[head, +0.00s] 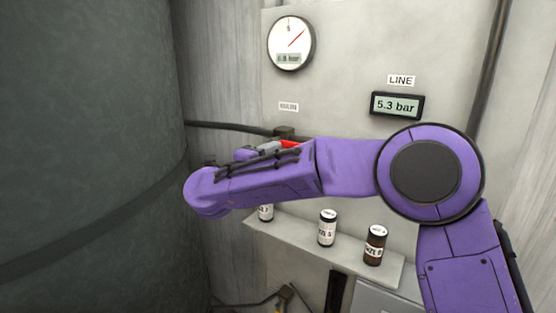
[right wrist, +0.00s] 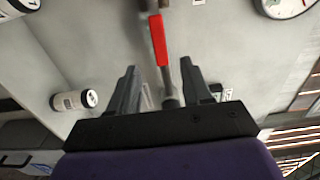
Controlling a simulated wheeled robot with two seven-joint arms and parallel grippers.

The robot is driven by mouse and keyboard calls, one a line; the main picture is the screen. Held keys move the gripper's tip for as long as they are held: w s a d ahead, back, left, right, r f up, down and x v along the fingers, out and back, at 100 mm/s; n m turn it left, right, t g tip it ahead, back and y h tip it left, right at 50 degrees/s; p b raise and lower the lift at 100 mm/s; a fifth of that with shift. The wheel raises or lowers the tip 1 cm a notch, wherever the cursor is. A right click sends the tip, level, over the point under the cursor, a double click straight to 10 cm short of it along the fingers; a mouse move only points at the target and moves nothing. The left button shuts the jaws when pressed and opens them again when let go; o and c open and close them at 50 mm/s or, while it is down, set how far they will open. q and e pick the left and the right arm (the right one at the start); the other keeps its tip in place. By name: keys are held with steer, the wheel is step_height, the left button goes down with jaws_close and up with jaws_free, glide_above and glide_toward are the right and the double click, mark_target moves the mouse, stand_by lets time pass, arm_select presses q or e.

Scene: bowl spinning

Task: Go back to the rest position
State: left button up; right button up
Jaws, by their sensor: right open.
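My right arm, purple, reaches across the head view from the right, and its hand hides most of what is behind it. In the right wrist view my right gripper (right wrist: 158,92) has its two dark fingers apart. A red lever handle (right wrist: 158,40) stands in front of the gap between the fingers, joined to a grey fitting. I cannot tell whether the fingers touch the fitting. The red handle also shows as a small piece above my forearm in the head view (head: 290,144). My left gripper is not in view.
A shelf (head: 385,268) below my arm holds small labelled bottles, such as a white one (head: 327,228) and a brown one (head: 375,246). A round gauge (head: 291,43) and a display reading 5.3 bar (head: 397,105) are on the panel. A large dark tank (head: 85,140) fills the left.

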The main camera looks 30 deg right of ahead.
stand_by(0.4)
steer(key=w+a+f+n+t+y, duration=0.1)
steer(key=a+f+n+t+y, duration=0.15)
steer(key=f+n, duration=0.3)
steer(key=w+a+f+n+t+y, duration=0.2)
steer(key=f+n+t+y, duration=0.15)
steer(key=f+n, duration=0.2)
steer(key=s+f+n+g+y+b, duration=0.1)
steer(key=s+f+n+y, duration=0.25)
steer(key=f, duration=0.75)
steer(key=s+f+n+y, duration=0.2)
steer(key=s+f+n, duration=0.2)
steer(key=f, duration=0.8)
steer(key=s+d+f+n+g, duration=0.1)
steer(key=s+f+g, duration=0.2)
steer(key=s+f, duration=0.4)
steer(key=s+d+f+n+g+b, duration=0.1)
steer(key=s+d+f+n+g, duration=0.1)
steer(key=s+f, duration=0.6)
steer(key=s+d+f+n+g+y+b, duration=0.1)
steer(key=s+f+g, duration=0.4)
steer(key=s, duration=1.4)
step_height(320, 180, down, 3)
steer(key=shift+d+f+n, duration=0.15)
steer(key=shift+d+n, duration=0.4)
